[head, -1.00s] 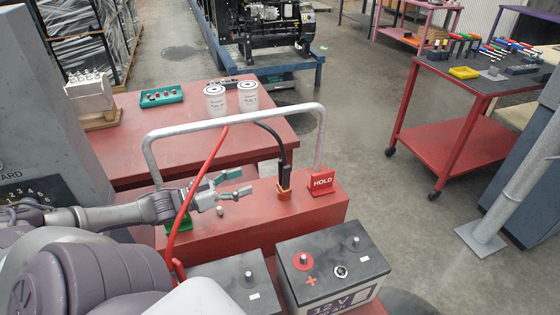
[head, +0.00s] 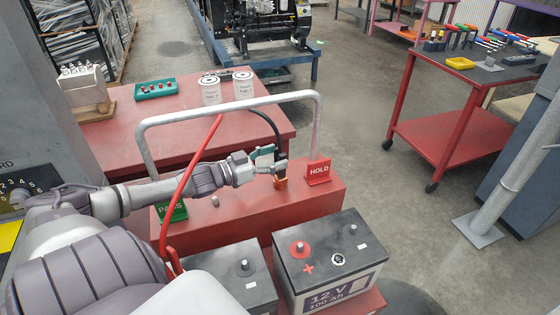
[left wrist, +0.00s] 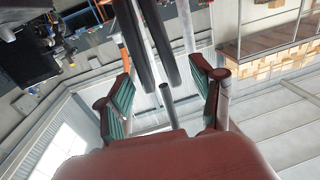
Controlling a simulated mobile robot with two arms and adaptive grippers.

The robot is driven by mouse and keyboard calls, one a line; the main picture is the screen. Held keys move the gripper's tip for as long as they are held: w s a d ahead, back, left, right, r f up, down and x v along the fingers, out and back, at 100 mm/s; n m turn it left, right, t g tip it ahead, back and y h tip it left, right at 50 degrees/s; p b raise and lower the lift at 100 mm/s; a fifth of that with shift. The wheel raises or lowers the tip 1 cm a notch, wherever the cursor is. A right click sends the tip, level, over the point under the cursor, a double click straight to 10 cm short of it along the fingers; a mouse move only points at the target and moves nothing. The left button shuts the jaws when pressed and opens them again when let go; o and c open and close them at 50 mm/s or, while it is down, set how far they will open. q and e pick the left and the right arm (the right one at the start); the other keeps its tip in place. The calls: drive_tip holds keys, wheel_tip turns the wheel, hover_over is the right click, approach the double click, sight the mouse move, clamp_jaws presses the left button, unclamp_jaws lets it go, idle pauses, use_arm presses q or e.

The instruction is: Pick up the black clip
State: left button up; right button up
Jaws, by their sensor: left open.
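The black clip (head: 279,155) stands upright on the red bench block, its copper-coloured jaws (head: 281,183) at the bottom and a black cable running up from its top. My left gripper (head: 272,161) is open, with its fingers at the clip's upper part in the head view. In the left wrist view, the black clip's two long dark arms (left wrist: 162,45) run between the spread teal-padded fingers of my left gripper (left wrist: 162,88). I cannot tell whether the fingers touch it. My right gripper is out of view.
A grey rail (head: 230,108) arches over the red block (head: 240,208). A red HOLD sign (head: 318,171) stands right of the clip, a green sign (head: 174,212) at left. A red cable (head: 187,178) passes before my arm. A 12 V battery (head: 330,262) is in front.

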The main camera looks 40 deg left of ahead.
use_arm(q)
drive_tip(key=shift+x, duration=1.05)
drive_tip(key=shift+s, duration=0.1)
drive_tip(key=shift+c, duration=0.2)
clamp_jaws()
drive_tip(key=shift+r, duration=0.1)
